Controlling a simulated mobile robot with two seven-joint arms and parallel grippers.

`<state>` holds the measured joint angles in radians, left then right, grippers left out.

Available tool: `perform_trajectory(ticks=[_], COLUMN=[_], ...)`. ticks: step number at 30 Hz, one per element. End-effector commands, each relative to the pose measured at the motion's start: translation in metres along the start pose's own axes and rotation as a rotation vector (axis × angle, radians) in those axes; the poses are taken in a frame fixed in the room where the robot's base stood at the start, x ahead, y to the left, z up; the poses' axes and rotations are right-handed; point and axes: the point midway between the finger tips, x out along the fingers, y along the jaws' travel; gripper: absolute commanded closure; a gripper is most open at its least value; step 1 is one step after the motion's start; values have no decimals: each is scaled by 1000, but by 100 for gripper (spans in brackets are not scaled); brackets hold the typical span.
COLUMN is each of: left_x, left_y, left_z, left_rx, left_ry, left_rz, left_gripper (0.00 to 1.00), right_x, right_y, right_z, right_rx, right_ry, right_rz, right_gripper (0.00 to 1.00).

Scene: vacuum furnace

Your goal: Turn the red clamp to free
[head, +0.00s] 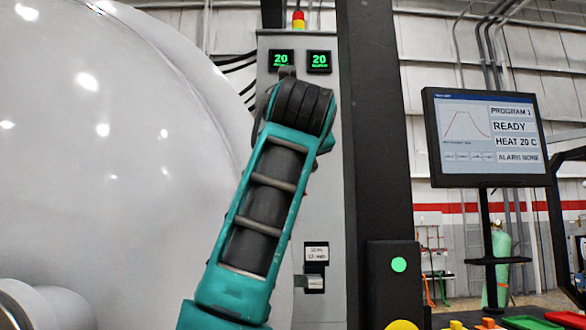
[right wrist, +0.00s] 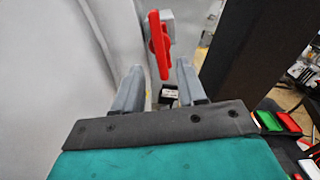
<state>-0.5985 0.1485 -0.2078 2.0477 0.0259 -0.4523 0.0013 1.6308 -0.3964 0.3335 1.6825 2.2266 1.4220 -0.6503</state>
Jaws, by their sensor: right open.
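The red clamp (right wrist: 158,45) shows in the right wrist view as an upright, slightly tilted red handle on a grey block (right wrist: 168,25), beside the pale furnace wall. My right gripper (right wrist: 159,68) is open, with one grey finger to each side of the handle's lower end. I see gaps between the handle and both fingers; how deep the handle sits between them I cannot tell. My left gripper is not in view.
The large white furnace body (head: 100,150) fills the left of the head view. A grey cabinet (head: 325,180) with green displays and a dark post (head: 378,120) stand right of it. A monitor (head: 487,138) reads READY.

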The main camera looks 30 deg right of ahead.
Motion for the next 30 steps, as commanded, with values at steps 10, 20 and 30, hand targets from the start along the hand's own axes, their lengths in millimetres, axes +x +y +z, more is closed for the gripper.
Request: perform_trajectory(ticks=[10, 20, 30], left_x=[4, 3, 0], left_y=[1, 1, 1], left_z=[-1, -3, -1], left_rx=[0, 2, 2], left_ry=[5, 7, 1], left_rz=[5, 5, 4], left_gripper=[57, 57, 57], right_x=[-35, -35, -17], right_y=[0, 0, -3], right_z=[0, 0, -20], right_rx=[0, 0, -29], right_ry=[1, 1, 48], right_rz=[-1, 0, -82], right_gripper=[60, 60, 60])
